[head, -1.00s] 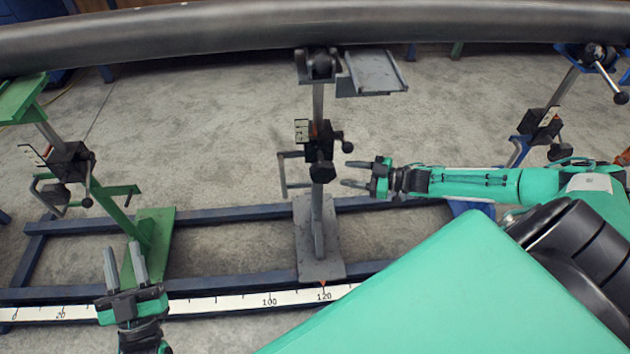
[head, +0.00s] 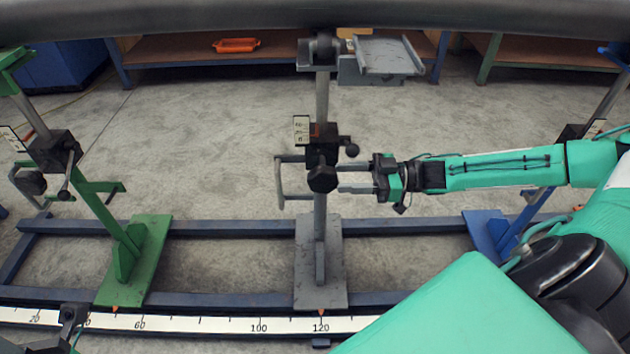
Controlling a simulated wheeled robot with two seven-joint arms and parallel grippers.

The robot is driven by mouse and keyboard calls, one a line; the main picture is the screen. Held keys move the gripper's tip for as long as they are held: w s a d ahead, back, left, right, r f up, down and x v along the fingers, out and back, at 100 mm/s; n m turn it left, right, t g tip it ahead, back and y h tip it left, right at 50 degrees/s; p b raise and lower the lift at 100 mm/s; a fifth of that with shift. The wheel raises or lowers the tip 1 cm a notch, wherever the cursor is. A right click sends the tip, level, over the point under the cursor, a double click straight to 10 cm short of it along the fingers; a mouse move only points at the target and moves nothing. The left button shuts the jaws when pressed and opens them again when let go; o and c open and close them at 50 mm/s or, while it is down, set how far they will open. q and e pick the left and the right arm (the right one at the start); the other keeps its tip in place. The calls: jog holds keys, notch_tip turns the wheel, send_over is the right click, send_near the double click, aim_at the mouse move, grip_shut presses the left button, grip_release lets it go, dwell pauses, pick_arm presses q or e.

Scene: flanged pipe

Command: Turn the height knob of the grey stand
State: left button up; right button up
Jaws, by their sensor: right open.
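The grey stand (head: 321,245) stands upright on its flat foot in the middle of the head view. Its black clamp block (head: 322,142) carries a dark faceted knob (head: 322,179) low on the front and a ball-ended lever (head: 350,150) at the right. My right gripper (head: 345,178) comes in from the right, open and empty. Its fingertips are just right of the faceted knob, at about its height; I cannot tell whether they touch it. A dark part of my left gripper (head: 72,318) shows at the lower left, its fingers not clear.
A long dark pipe (head: 200,18) crosses the top. A green stand (head: 122,245) is at the left and a blue stand (head: 487,232) at the right. A blue rail frame with a scale (head: 215,324) runs along the floor. A crank-like handle (head: 281,182) sticks out left of the grey stand.

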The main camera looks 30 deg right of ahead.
aim_at(315, 178)
jog(key=b+x, duration=0.1)
jog(key=x, duration=0.6)
jog(key=shift+w+a, duration=0.2)
jog(key=shift+a, duration=0.05)
jog(key=shift+c, duration=0.2)
jog(key=c, duration=0.9)
